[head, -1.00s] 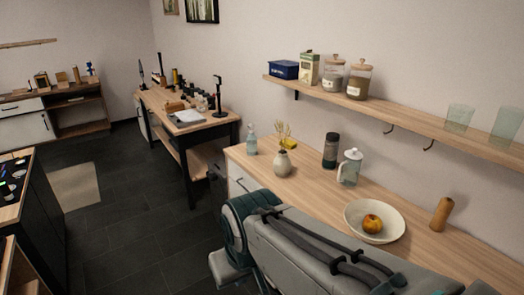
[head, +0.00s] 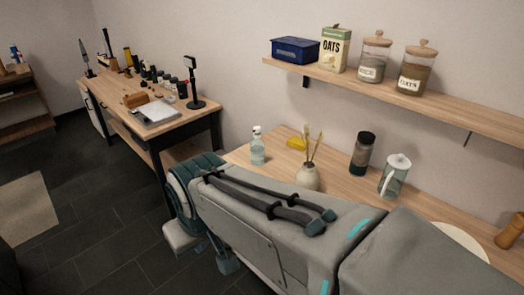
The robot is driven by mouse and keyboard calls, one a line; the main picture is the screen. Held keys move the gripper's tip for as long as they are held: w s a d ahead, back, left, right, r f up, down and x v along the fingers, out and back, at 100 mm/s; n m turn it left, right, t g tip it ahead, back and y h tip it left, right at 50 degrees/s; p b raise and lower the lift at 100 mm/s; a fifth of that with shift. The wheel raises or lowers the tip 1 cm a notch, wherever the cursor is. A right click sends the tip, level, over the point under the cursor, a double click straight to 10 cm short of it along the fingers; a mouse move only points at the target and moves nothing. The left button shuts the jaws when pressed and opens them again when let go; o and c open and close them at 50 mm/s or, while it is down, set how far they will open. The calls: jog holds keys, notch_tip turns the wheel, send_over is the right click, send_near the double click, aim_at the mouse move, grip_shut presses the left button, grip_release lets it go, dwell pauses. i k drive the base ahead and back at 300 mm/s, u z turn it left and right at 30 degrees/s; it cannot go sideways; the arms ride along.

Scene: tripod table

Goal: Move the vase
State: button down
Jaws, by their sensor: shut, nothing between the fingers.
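The vase (head: 307,178) is small, round and pale, with a few dry stems standing in it. It stands upright on the wooden counter (head: 346,188), between a spray bottle and a dark-lidded jar. My grey arm passes in front of it and covers its lowest part. My gripper does not show in the head view; only arm links and a teal joint do.
Near the vase are the spray bottle (head: 257,150), a yellow item (head: 297,143), the dark-lidded jar (head: 362,153) and a glass jug (head: 394,177). A shelf (head: 440,112) with jars hangs above.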

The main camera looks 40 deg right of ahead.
aim_at(307, 177)
jog(key=i, duration=2.05)
jog(key=z, duration=3.95)
